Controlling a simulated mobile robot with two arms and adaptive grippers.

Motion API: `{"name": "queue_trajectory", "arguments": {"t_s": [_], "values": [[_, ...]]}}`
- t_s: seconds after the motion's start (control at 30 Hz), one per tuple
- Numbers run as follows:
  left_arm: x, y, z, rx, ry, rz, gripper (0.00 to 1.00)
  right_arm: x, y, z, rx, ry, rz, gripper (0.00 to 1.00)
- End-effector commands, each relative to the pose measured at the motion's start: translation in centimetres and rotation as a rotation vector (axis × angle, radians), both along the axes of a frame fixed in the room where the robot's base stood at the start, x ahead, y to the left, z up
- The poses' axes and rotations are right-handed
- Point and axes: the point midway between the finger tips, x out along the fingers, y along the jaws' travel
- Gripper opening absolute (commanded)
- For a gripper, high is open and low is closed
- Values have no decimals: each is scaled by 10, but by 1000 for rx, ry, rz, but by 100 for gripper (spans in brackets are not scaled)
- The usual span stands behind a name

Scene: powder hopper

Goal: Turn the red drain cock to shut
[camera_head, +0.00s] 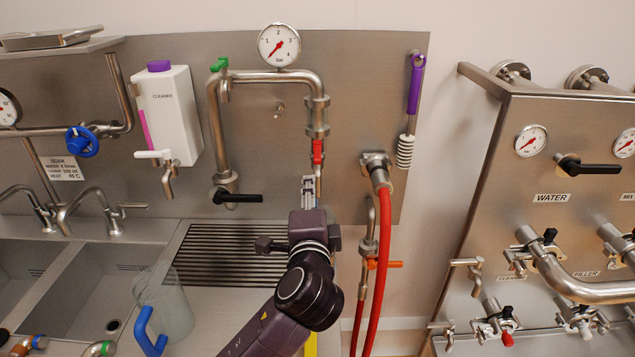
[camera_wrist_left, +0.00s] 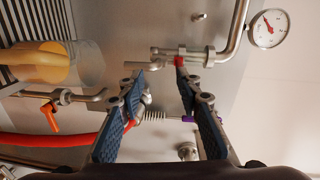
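The red drain cock (camera_head: 318,151) has a small red handle that stands in line with the vertical pipe in the head view. It also shows in the left wrist view (camera_wrist_left: 179,62), right by the tip of one finger. My left gripper (camera_head: 309,190) is just below the cock in the head view. In the left wrist view its two blue-padded fingers (camera_wrist_left: 158,75) are spread apart with nothing between the tips. I cannot tell whether the nearer finger touches the red handle. My right gripper is in neither view.
A red hose (camera_head: 382,270) hangs close on the right, with an orange-handled cock (camera_head: 385,264) beside it. A pressure gauge (camera_head: 279,45) sits above. A black lever (camera_head: 237,198) is left of my gripper. A clear jug (camera_head: 178,300) with a blue handle stands at lower left.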

Motion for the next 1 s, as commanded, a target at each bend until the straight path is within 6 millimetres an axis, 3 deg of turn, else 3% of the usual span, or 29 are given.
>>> {"name": "queue_trajectory", "arguments": {"t_s": [0.1, 0.2, 0.37, 0.8, 1.0], "values": [[6, -12, 23, 71, -63, -15, 32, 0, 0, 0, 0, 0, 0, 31], [9, -15, 29, 90, -80, -18, 32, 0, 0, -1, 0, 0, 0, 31], [23, -15, 28, 92, -81, -17, 32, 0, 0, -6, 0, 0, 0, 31], [83, -14, 29, 87, -78, -16, 32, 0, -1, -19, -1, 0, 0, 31], [95, -15, 28, 87, -77, -18, 32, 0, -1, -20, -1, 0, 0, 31]]}}
